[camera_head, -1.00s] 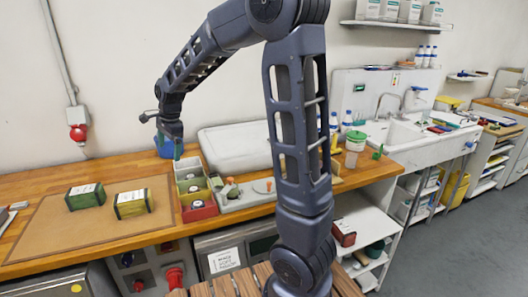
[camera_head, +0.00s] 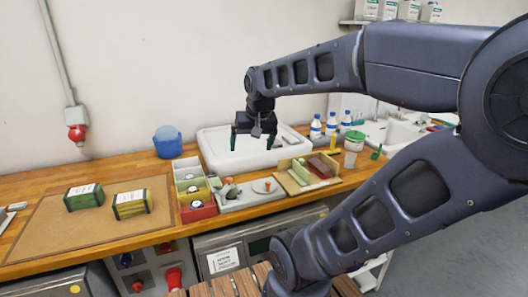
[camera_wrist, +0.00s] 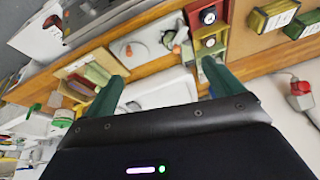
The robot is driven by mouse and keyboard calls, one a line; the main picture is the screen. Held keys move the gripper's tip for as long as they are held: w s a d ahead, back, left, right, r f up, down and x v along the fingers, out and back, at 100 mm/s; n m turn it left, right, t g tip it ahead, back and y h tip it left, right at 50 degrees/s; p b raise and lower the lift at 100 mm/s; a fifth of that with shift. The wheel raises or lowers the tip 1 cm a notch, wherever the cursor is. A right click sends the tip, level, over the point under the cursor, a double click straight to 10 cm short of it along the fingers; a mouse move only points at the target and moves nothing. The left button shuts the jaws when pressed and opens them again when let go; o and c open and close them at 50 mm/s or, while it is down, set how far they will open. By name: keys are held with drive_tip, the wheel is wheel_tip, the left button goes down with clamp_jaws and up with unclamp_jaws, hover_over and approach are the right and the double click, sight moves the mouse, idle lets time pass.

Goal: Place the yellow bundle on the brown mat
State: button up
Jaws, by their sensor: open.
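The brown mat (camera_head: 85,235) lies flat on the left part of the wooden counter. A yellow bundle (camera_head: 131,205) with dark bands and a white label sits on the mat's right side. A green bundle (camera_head: 84,197) with a white label sits beside it to the left, slightly apart. In the wrist view the yellow bundle (camera_wrist: 272,14) and the green bundle (camera_wrist: 303,23) show at the top right. My gripper (camera_head: 252,140) is open and empty, fingers pointing down over the large white tray, well right of the mat. Its green fingers also show in the wrist view (camera_wrist: 163,76).
A blue tub (camera_head: 168,147) with a rounded blue thing in it stands behind the mat. A row of small bins (camera_head: 196,190), a grey tray (camera_head: 250,195) and a wooden tray (camera_head: 300,172) of coloured pieces stand right of it. The mat's front is clear.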

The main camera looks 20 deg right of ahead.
drive_tip(key=shift+n+h, duration=0.3)
drive_tip(key=shift+n, duration=0.6)
drive_tip(key=s, duration=0.1)
drive_tip(key=s+d, duration=0.1)
drive_tip(key=s+d+f, duration=0.1)
drive_tip(key=s, duration=0.1)
drive_tip(key=shift+s+d+f, duration=0.1)
